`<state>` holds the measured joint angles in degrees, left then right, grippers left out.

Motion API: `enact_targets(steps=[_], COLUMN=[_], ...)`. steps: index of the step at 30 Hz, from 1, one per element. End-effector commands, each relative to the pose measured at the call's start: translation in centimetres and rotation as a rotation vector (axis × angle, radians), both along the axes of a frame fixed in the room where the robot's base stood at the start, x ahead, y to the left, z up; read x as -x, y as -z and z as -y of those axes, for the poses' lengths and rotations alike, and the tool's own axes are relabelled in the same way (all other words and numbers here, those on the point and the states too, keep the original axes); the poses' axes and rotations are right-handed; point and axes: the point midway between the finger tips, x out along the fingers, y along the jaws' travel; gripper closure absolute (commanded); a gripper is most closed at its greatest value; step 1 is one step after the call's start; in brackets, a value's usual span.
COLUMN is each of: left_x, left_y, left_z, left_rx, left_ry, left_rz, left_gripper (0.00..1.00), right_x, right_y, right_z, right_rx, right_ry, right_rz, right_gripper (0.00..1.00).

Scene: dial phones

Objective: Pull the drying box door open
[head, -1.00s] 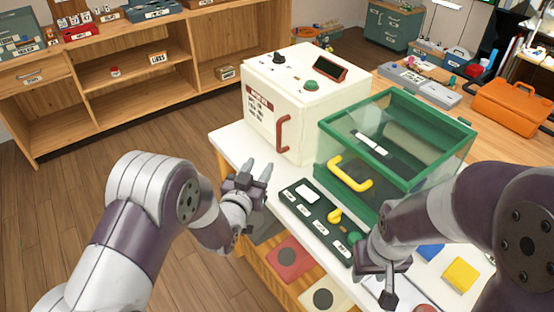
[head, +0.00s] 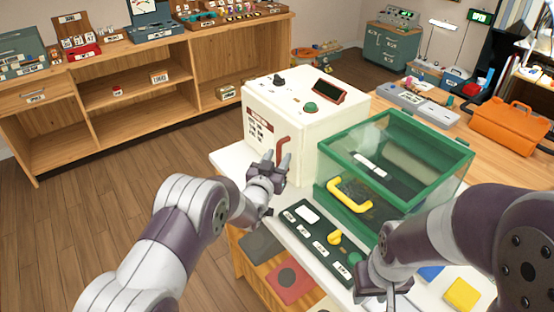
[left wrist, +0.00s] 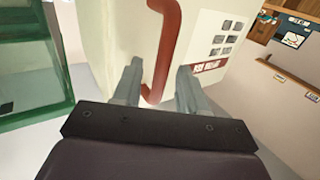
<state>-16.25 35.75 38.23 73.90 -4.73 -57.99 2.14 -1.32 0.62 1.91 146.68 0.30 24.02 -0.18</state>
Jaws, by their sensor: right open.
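The drying box seems to be the cream cabinet (head: 320,132), with a dark red label and a red door handle (head: 283,148); its door looks shut. My left gripper (head: 274,160) is at the front of the door, beside the handle, fingers apart. In the left wrist view the red handle (left wrist: 160,50) runs down between the two open fingers (left wrist: 158,88); its lower end is close to the left finger, and contact cannot be told. My right gripper (head: 380,292) is open at the lower right, over the white table, partly cut off by the frame.
A green-framed clear box (head: 395,165) with a yellow handle stands right of the cabinet. A dark tray (head: 318,240) with labelled slots lies in front. An orange bag (head: 510,108) is at the far right. Wooden shelves (head: 150,95) stand behind, with open floor at left.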

Motion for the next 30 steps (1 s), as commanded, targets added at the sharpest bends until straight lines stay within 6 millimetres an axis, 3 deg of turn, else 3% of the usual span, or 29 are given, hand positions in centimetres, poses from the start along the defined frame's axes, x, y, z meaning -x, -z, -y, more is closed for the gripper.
enact_targets(steps=[1,3,4,11,17,21,30], left_x=[0.0,0.0,0.0,0.1,0.6,1.2,2.3], left_y=[0.0,0.0,0.0,0.0,0.1,0.1,0.1], left_z=[0.0,0.0,0.0,-0.1,-1.4,-3.5,-10.6], left_rx=[0.0,0.0,0.0,0.0,-0.001,0.0,0.0], left_ry=[0.0,0.0,0.0,0.0,-0.003,-0.004,0.126], left_rz=[0.0,0.0,0.0,0.0,-0.002,-0.001,0.0], left_gripper=[0.71,0.94,1.0,1.0,1.0,1.0,1.0], right_x=[0.0,0.0,0.0,0.0,0.0,0.0,0.0], right_y=[0.0,0.0,0.0,0.0,0.2,0.4,1.2], right_z=[0.0,0.0,0.0,0.0,0.0,0.0,0.0], right_rx=[0.0,0.0,0.0,0.0,0.0,0.0,0.0], right_ry=[0.0,0.0,0.0,0.0,0.0,0.0,0.0], right_rz=[0.0,0.0,0.0,0.0,0.0,0.0,0.0], right_gripper=[0.6,0.6,0.6,0.6,0.6,0.6,0.6])
